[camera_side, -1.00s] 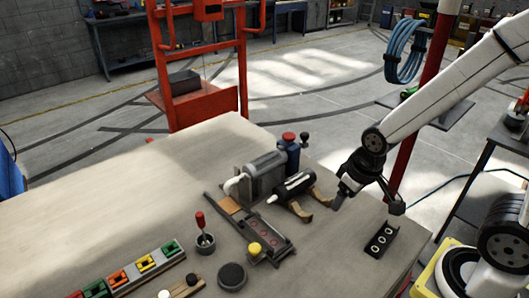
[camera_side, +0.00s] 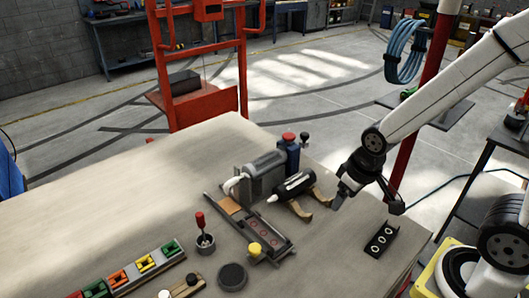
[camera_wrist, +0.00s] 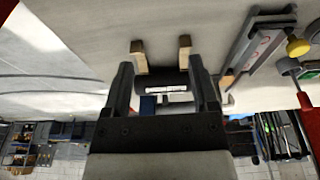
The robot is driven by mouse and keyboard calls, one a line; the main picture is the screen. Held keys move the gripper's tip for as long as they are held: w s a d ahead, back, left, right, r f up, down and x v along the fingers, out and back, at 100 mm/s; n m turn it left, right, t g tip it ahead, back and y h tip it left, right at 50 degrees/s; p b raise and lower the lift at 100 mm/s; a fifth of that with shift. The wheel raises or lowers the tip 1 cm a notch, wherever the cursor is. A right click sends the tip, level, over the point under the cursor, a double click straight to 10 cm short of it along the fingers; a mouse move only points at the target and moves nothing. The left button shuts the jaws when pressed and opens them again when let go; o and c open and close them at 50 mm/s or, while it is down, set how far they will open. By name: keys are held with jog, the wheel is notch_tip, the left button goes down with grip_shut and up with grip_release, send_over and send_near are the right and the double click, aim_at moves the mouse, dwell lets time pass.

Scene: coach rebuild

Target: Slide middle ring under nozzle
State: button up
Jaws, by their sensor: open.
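The sliding carriage (camera_side: 262,233) is a dark strip with small reddish rings. It lies in a grey track with a yellow knob (camera_side: 255,249) at its near end. The track also shows at upper right in the wrist view (camera_wrist: 262,42). The white curved nozzle (camera_side: 234,183) comes off a grey cylindrical machine (camera_side: 264,177) beyond the track's far end. My gripper (camera_side: 342,193) is open and empty, above the table to the right of the track. In the wrist view its fingers (camera_wrist: 163,80) frame a black cartridge, with no contact visible.
The black cartridge (camera_side: 294,186) rests on a cradle with wooden prongs (camera_side: 302,210) between my gripper and the machine. A red-handled tool (camera_side: 200,222) stands in a cup. Coloured blocks (camera_side: 146,264) line the lower left. The table's left is clear.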

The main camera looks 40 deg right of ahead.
dwell(0.4)
notch_tip(320, 180, up, 2)
jog(key=n+g, duration=0.3)
jog(key=n, duration=1.5)
send_over(255, 247)
jog(key=shift+r, duration=0.15)
jog(key=shift+f, duration=0.2)
jog(key=shift+f, duration=3.75)
grip_shut()
jog(key=shift+w, duration=0.1)
